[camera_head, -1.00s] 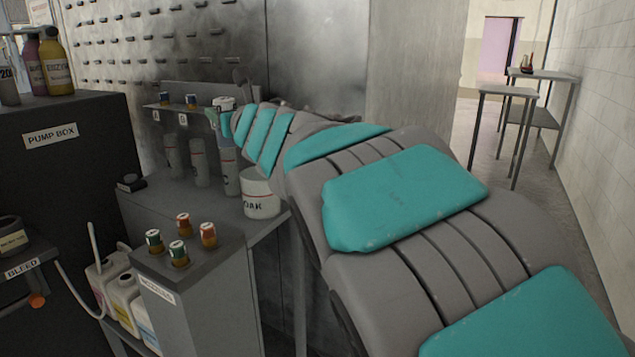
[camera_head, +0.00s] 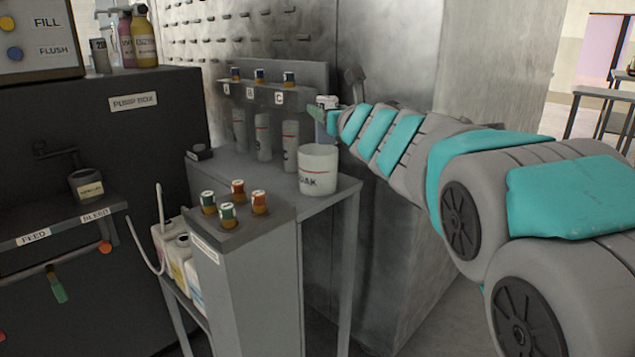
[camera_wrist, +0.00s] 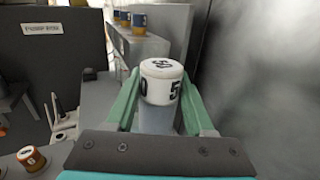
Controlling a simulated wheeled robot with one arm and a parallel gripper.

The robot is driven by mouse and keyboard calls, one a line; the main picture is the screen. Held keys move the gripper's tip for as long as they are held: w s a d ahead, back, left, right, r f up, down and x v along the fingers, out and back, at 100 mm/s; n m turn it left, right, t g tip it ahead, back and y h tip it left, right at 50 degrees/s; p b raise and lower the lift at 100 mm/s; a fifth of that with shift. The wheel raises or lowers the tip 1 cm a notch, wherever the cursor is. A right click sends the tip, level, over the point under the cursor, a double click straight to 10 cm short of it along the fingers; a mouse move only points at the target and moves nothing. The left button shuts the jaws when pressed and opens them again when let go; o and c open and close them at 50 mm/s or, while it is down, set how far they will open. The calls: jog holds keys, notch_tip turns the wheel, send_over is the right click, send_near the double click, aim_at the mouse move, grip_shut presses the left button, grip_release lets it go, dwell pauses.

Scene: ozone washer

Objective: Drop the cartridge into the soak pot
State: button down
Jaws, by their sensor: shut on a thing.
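My gripper (camera_head: 328,118) is shut on a cartridge with a white cap (camera_wrist: 162,80) and a grey body; dark digits show on the cap. Its white cap also shows in the head view (camera_head: 326,101). The green fingers stand on both sides of it in the wrist view, and it looks upright. The soak pot (camera_head: 318,170) is a white cylinder with dark lettering, on the grey bench. In the head view the gripper and cartridge appear above the pot and slightly right; their depth relative to it is unclear. I cannot make out the pot in the wrist view.
A rack (camera_head: 262,93) with several capped cartridges and clear tubes stands left of the pot. A grey box (camera_head: 245,235) with green and orange cartridges stands in front. The pump box (camera_head: 120,150) is at left. A metal wall (camera_wrist: 255,90) rises close on the gripper's right.

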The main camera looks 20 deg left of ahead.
jog(key=shift+f, duration=0.15)
jog(key=shift+c, duration=1)
grip_release()
jog(key=shift+s, duration=0.1)
jog(key=shift+s+d, duration=0.45)
jog(key=shift+d, duration=0.05)
jog(key=v, duration=0.6)
jog(key=shift+s+d, duration=0.1)
